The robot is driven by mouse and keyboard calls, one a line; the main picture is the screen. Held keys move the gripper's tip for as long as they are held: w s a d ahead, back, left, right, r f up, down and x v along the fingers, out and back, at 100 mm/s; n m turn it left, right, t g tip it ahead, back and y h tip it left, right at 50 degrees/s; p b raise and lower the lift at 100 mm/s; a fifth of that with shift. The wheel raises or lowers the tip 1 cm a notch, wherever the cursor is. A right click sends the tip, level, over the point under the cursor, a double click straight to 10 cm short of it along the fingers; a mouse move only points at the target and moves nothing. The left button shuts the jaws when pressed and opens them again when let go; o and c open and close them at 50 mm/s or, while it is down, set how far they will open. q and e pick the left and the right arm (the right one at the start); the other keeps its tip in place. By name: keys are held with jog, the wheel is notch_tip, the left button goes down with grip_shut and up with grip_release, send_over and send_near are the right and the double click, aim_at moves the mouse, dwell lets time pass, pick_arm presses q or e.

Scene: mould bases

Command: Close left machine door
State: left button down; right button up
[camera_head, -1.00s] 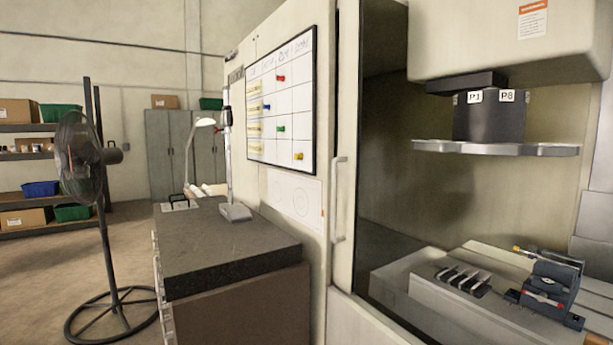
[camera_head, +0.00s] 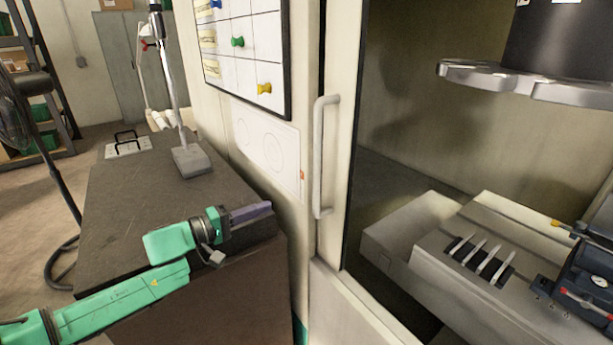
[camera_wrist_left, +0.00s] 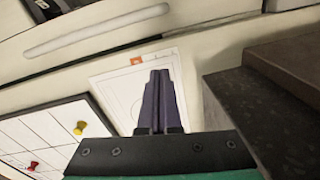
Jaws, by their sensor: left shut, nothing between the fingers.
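The left machine door (camera_head: 337,130) is a cream panel edge with a vertical light handle (camera_head: 325,157). To its right the machine stands open, its inside showing. My left gripper (camera_head: 262,208) is shut and empty over the dark stone-topped bench's right corner, left of and a little lower than the handle, apart from it. In the left wrist view, the shut purple fingers (camera_wrist_left: 160,82) point toward the cream panel with a printed sheet, and the handle (camera_wrist_left: 95,30) lies across the top left. My right gripper is not in view.
The dark bench (camera_head: 130,215) stands left of the machine with a lamp base (camera_head: 191,160) on it. A whiteboard (camera_head: 245,50) with magnets hangs on the panel. A fan (camera_head: 25,110) stands at the left. Inside the machine are a vise (camera_head: 590,275) and a slotted block (camera_head: 480,260).

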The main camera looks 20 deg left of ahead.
pick_arm(q)
notch_tip(320, 180, up, 5)
jog(key=s+a+h, duration=0.1)
jog(key=s, duration=0.1)
jog(key=w+d+p, duration=0.5)
jog(key=d, duration=0.5)
jog(key=shift+w+n+g, duration=0.3)
jog(key=shift+w+n, duration=0.1)
jog(key=shift+w+f, duration=0.1)
jog(key=shift+f, duration=0.05)
